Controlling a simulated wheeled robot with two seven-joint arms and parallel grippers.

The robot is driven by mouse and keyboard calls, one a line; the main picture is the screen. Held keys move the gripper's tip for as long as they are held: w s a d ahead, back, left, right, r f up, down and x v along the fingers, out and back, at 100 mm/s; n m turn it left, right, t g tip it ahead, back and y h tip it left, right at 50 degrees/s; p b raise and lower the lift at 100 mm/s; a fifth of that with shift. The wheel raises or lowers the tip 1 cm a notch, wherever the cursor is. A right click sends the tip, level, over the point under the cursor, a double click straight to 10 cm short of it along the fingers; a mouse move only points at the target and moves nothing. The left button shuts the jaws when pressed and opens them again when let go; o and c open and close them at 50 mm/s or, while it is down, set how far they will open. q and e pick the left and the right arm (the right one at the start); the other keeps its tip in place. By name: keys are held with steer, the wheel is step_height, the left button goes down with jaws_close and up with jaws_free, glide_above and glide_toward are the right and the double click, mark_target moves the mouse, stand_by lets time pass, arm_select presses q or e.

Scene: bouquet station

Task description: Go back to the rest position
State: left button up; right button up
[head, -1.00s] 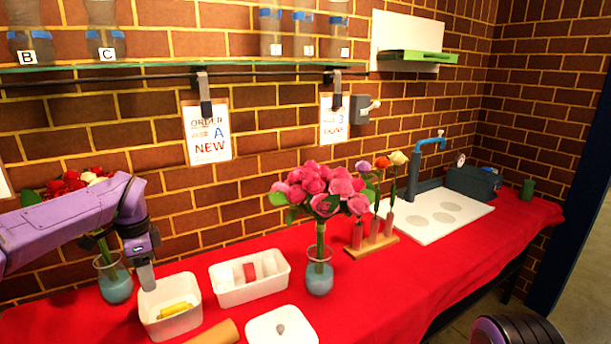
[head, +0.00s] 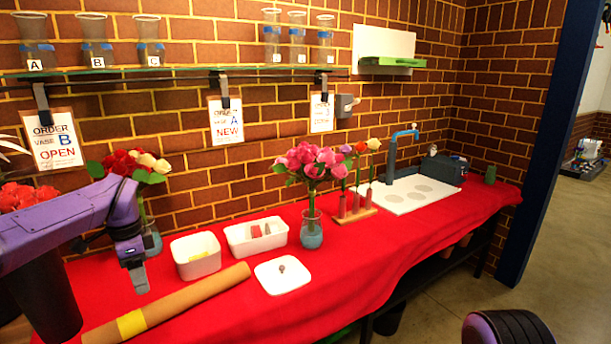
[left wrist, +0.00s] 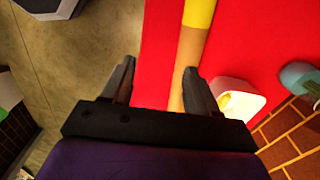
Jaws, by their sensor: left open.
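My left gripper (head: 137,277) hangs at the left of the head view, over the near left part of the red table. In the left wrist view its two fingers (left wrist: 155,88) are spread apart with nothing between them. The cardboard tube with a yellow band (left wrist: 193,50) lies below, apart from the fingers; the tube (head: 190,297) also shows in the head view. My right arm shows only as a dark rounded part at the bottom right of the head view, and its gripper is not seen.
Close to the left gripper are a white bin (head: 197,268) and a vase of red and cream flowers (head: 152,240). A second white bin (head: 240,248), a white lid (head: 283,287) and a vase of pink flowers (head: 312,236) stand further right. Floor is open at right.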

arm_select(q)
step_height(320, 180, down, 8)
steer(key=a+m+t+y, duration=0.2)
steer(key=m+y, duration=0.5)
steer(key=m, duration=1.1)
steer(key=s+d+f+m+t, duration=0.3)
steer(key=s+f+m, duration=0.1)
steer(key=f+m, duration=0.5)
steer(key=s+d+f+m+t, duration=0.2)
steer(key=s+d+f+m, duration=0.3)
steer(key=m, duration=0.6)
steer(key=s+f+m+g+h, duration=0.1)
steer(key=s+f+m, duration=0.3)
steer(key=s, duration=0.6)
steer(key=s+f+m+g+h, duration=0.1)
steer(key=s+f+m, duration=0.4)
steer(key=s, duration=0.5)
steer(key=s+d+f+m+g+h, duration=0.1)
steer(key=s+f+m, duration=0.4)
steer(key=s, duration=0.5)
steer(key=shift+s+m+g+h, duration=0.15)
steer(key=shift+m+g+h, duration=0.2)
steer(key=shift+m, duration=0.75)
